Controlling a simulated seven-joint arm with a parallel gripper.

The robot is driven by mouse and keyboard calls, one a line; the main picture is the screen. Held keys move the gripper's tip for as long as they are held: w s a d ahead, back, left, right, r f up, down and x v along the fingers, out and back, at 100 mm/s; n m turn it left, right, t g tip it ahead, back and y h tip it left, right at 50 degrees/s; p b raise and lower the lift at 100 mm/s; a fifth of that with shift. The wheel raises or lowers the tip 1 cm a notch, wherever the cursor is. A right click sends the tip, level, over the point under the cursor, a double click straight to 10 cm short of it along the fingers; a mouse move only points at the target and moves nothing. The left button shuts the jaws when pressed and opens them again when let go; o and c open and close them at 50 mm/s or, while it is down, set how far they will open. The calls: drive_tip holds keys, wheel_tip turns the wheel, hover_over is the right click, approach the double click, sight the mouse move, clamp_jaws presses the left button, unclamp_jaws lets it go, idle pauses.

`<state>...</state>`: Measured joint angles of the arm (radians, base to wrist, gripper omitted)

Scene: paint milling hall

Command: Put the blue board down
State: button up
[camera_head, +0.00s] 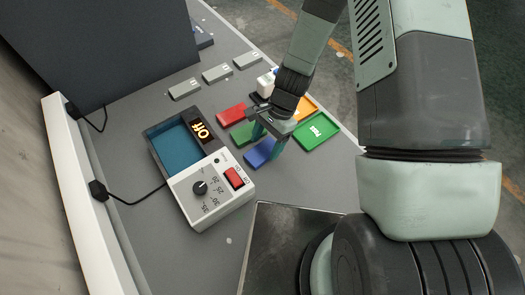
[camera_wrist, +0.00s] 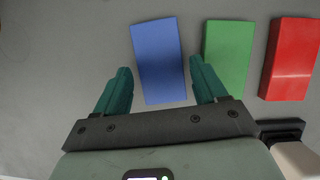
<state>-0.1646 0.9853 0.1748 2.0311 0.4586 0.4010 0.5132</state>
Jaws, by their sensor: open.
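The blue board (camera_head: 260,153) lies flat on the grey table, at the near end of a row with a green board (camera_head: 243,132) and a red board (camera_head: 231,115). In the wrist view the blue board (camera_wrist: 159,58) lies between and ahead of the two teal fingers. My gripper (camera_wrist: 161,85) is open, with one finger on each side of the board's near part and gaps on both sides. In the head view my gripper (camera_head: 267,140) is low over the board and hides part of the row.
A control box (camera_head: 210,195) with a knob, red switch and "Off" display stands left, joined to a teal-floored basin (camera_head: 176,146). Green (camera_head: 313,131) and orange (camera_head: 305,106) trays lie right of my gripper. Several grey blocks (camera_head: 217,73) stand behind.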

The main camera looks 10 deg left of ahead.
sight(265, 149)
drive_tip(key=shift+x, duration=0.8)
drive_tip(key=shift+c, duration=0.4)
drive_tip(key=c, duration=0.8)
wheel_tip(265, 149, up, 10)
drive_tip(key=shift+c, duration=0.2)
drive_tip(key=w+d+r+n+h, duration=0.1)
drive_tip(key=w+d+r+n, duration=0.1)
drive_tip(key=d+r, duration=0.4)
drive_tip(key=w+d+r+n+h, duration=0.1)
drive_tip(key=w+d+r+n, duration=0.2)
drive_tip(key=d+r, duration=0.3)
drive_tip(key=w+d+r+n+g, duration=0.1)
drive_tip(key=w+d+r, duration=0.3)
drive_tip(key=r, duration=0.8)
drive_tip(key=shift+d+n+h, duration=0.4)
drive_tip(key=shift+d+n, duration=0.5)
drive_tip(key=shift+d, duration=0.05)
